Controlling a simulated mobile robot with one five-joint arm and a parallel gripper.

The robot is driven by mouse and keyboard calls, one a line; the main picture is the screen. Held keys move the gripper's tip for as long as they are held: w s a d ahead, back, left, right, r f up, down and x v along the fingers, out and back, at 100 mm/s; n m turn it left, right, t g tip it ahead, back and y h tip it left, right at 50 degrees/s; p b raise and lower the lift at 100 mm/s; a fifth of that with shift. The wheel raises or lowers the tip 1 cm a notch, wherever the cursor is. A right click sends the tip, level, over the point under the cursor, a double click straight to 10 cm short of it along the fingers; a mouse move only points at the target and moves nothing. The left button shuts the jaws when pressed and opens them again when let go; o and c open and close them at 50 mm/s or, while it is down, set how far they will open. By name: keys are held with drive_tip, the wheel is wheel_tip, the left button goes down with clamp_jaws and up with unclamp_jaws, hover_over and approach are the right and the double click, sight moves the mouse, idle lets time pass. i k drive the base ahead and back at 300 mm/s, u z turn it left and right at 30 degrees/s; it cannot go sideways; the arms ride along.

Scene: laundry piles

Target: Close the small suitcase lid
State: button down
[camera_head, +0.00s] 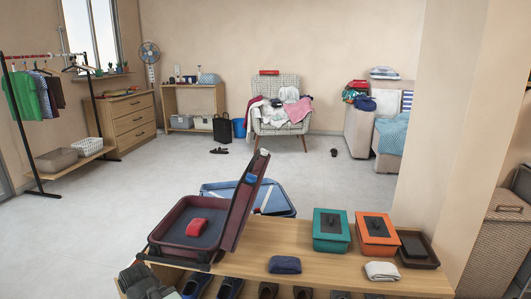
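The small suitcase (160,243) is maroon with a dark lining and lies open at the left end of the wooden bench top. Its lid (241,212) stands up on the right side, tilted up and to the right, well apart from the base. A red folded item (197,228) lies inside the base.
A blue open suitcase (276,202) stands behind the lid. On the bench (310,262) are a green box (331,231), an orange box (377,233), a dark tray (424,262), and navy (284,265) and white (382,272) folded cloths. Shoes sit below. The floor (75,240) at left is clear.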

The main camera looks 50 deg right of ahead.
sight(244, 195)
drive_tip(key=u, duration=0.05)
drive_tip(key=i, duration=0.9)
drive_tip(key=z, duration=0.1)
